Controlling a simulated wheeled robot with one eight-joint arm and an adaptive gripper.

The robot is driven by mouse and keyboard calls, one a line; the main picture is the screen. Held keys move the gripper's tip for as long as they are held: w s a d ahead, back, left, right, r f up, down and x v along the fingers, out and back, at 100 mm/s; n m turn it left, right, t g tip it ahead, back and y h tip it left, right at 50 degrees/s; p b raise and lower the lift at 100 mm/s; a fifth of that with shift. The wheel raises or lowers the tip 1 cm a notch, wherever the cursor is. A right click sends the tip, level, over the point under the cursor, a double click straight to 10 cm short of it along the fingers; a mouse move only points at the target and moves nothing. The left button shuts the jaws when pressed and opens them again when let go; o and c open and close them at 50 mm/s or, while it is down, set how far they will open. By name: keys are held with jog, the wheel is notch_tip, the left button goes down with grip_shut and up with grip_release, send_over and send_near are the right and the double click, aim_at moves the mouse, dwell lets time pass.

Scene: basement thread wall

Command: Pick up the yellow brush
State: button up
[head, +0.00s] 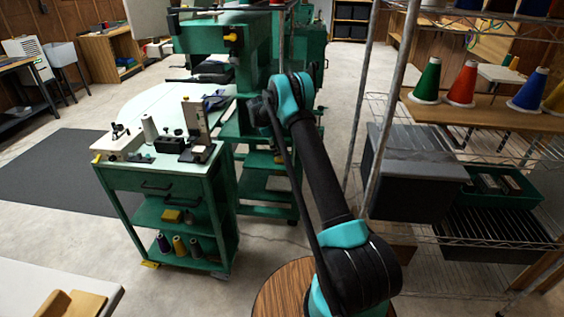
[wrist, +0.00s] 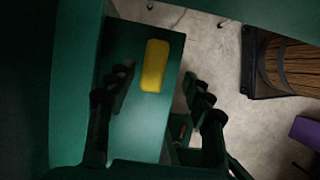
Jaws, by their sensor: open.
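The yellow brush appears in the wrist view as a rounded yellow block (wrist: 155,66) lying on a green shelf (wrist: 138,130). A small yellow block (head: 171,215), which looks like the same thing, lies on the middle shelf of the green cart (head: 150,181) in the head view. My gripper (wrist: 157,78) is open and empty in the wrist view, with one dark finger on each side of the brush in the picture. The gap in height between fingertips and brush is hard to judge. I cannot make out my gripper in the head view.
The cart's top holds a white cone, black blocks and small devices. Thread spools (head: 179,245) stand on its bottom shelf. A green machine (head: 215,60) stands behind the cart. A wire rack (head: 490,240) with coloured cones is at right.

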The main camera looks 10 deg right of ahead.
aim_at(282, 159)
jog(key=shift+w+x, duration=0.2)
jog(key=shift+x, duration=1.25)
jog(key=shift+w+x, duration=0.25)
jog(key=shift+x, duration=1.2)
jog(key=shift+a+f, duration=0.1)
jog(key=shift+a, duration=0.1)
jog(key=shift+c, duration=0.3)
grip_shut()
